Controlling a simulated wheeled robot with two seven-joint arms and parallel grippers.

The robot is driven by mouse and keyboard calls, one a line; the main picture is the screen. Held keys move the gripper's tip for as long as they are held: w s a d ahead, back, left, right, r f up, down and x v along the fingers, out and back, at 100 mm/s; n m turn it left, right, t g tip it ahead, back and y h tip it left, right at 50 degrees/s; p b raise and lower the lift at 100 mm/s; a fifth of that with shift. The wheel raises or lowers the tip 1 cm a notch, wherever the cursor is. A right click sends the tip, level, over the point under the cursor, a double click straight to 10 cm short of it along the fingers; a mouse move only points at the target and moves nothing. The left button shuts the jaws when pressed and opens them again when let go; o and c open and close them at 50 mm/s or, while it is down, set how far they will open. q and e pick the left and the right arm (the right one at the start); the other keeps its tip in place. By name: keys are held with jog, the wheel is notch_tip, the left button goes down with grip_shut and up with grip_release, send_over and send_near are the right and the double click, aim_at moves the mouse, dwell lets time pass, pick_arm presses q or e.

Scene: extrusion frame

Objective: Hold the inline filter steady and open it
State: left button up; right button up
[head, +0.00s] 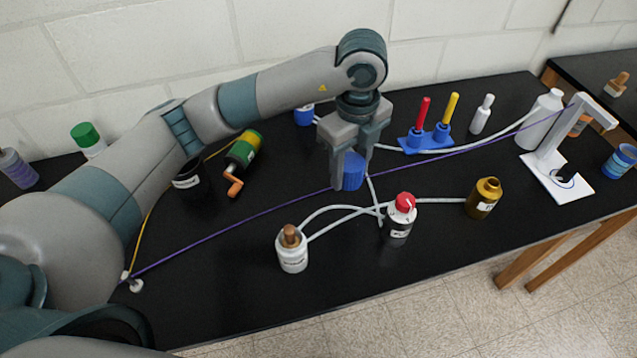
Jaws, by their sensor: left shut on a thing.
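My left gripper (352,180) points down near the middle of the black table, its fingers closed on either side of a blue ribbed round piece (353,171). This piece looks like the inline filter or its cap. The fingers hide its sides, and I cannot tell whether a body lies below it. White tubing (371,189) runs close by, but its joint with the blue piece is unclear. My right gripper is out of view.
Close in front stand a white bottle with a brown stopper (292,253), a red-capped bottle (398,225) and an amber bottle (483,198). Behind is a blue rack (412,146) with red and yellow sticks. A purple cord (252,216) crosses the table (225,290).

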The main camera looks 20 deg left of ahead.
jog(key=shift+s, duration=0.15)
pick_arm(q)
jog(key=p, duration=0.4)
send_over(298, 198)
notch_tip(298, 198, down, 7)
jog(key=shift+r, duration=0.1)
jog(key=shift+a, duration=0.1)
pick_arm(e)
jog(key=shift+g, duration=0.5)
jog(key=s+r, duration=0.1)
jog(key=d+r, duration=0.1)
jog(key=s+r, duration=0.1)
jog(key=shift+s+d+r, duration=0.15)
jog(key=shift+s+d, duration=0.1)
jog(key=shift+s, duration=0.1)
pick_arm(q)
jog(key=shift+f, duration=0.2)
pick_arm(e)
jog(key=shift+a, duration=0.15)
